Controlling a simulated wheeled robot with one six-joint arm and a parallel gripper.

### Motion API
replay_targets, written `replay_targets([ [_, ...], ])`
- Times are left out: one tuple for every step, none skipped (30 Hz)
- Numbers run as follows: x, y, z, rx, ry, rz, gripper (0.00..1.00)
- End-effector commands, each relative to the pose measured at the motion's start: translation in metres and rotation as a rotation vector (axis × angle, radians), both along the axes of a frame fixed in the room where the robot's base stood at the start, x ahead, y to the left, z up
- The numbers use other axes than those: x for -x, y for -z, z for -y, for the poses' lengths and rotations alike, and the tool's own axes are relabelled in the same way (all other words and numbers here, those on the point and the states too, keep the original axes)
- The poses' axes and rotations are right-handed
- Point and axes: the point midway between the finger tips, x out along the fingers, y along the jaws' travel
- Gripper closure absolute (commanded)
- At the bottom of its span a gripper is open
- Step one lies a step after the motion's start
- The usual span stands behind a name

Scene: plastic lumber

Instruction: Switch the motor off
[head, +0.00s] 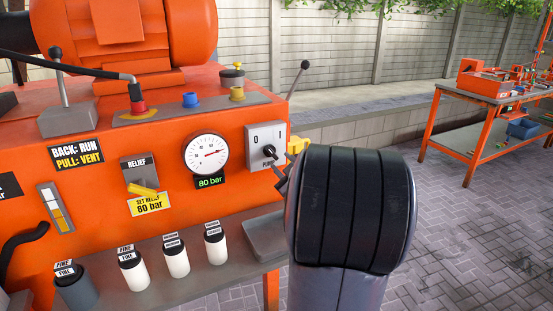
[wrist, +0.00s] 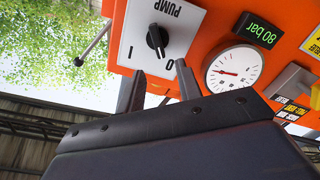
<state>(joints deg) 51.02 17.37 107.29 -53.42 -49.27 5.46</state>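The grey motor switch plate (head: 267,142), marked 0, I and PUMP, is on the orange machine's front in the head view. Its black knob (head: 269,151) also shows in the wrist view (wrist: 157,39), where the plate appears upside down. I cannot tell for sure which mark the knob points to. My gripper (wrist: 160,70) is open and empty, its two dark fingers spread apart just short of the knob. In the head view my wrist hides most of the gripper.
A pressure gauge (head: 207,154) with an 80 bar display (head: 209,181) sits left of the switch. A relief lever (head: 142,190) is farther left. Several white cylinders stand on the ledge below. A long black-knobbed lever (head: 299,78) rises beside the switch. An orange workbench (head: 482,99) stands far right.

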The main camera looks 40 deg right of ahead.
Motion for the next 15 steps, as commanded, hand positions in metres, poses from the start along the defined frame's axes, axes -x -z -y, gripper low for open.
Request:
replay_targets([
  [0.010,0.000,-0.002,0.001,0.004,0.000,0.66],
  [0.015,0.000,-0.003,0.000,0.003,0.000,0.66],
  [0.021,0.000,-0.004,0.001,0.003,0.001,0.66],
  [0.025,0.000,-0.005,0.002,0.002,0.000,0.66],
  [0.029,0.000,-0.006,0.001,0.003,-0.001,0.66],
  [0.033,0.000,-0.007,0.001,0.003,-0.001,0.66],
  [0.035,0.000,-0.008,0.001,0.002,0.000,0.66],
  [0.037,0.000,-0.009,0.001,0.001,0.000,0.66],
  [0.038,0.000,-0.009,0.000,0.000,0.000,0.66],
  [0.039,0.000,-0.010,0.000,0.001,-0.001,0.66],
  [0.040,0.000,-0.010,0.000,0.000,-0.001,0.66],
  [0.040,0.001,-0.010,0.000,0.000,-0.001,0.66],
  [0.041,0.000,-0.010,0.000,0.000,-0.001,0.66],
  [0.040,0.000,-0.010,0.000,0.000,-0.001,0.66],
  [0.040,0.000,-0.010,0.000,0.000,-0.001,0.66],
])
